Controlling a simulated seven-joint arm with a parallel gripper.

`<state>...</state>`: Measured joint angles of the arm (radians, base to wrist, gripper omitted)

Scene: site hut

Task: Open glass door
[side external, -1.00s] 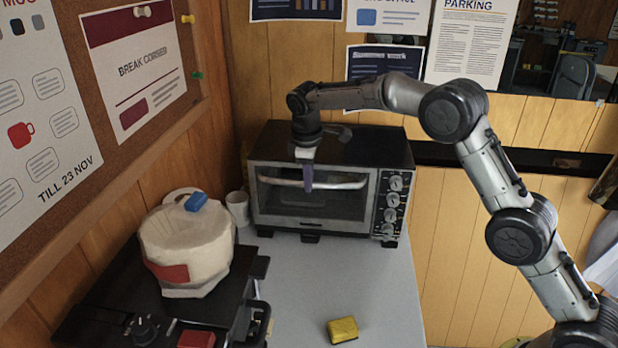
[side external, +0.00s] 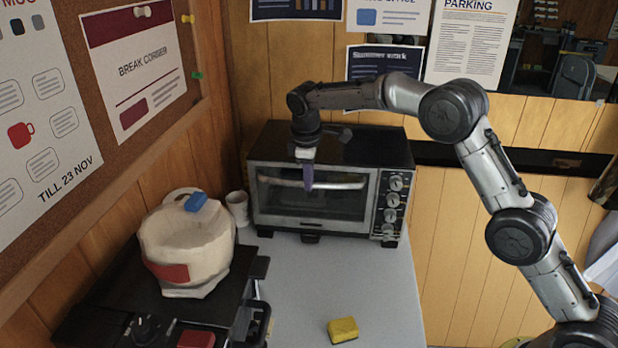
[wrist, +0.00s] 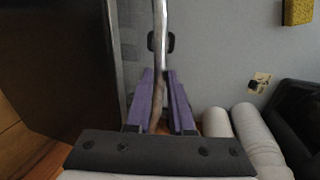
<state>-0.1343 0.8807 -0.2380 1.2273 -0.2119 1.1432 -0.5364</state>
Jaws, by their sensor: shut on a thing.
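The glass door (side external: 300,205) is on the front of a black and silver toaster oven at the back of the counter. It looks upright and closed in the side view. Its metal handle (side external: 340,184) runs across the top of the door. My gripper (side external: 309,186) reaches down from above, with its purple fingers at the left-middle part of the handle. In the wrist view, the handle (wrist: 160,35) passes between the fingers of my gripper (wrist: 159,78), which is shut on it. The oven body (wrist: 75,65) is dark at the left there.
A yellow sponge (side external: 342,330) lies on the grey counter (side external: 300,285) in front of the oven. A white mug (side external: 238,208) stands beside the oven. The counter directly before the door is clear.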

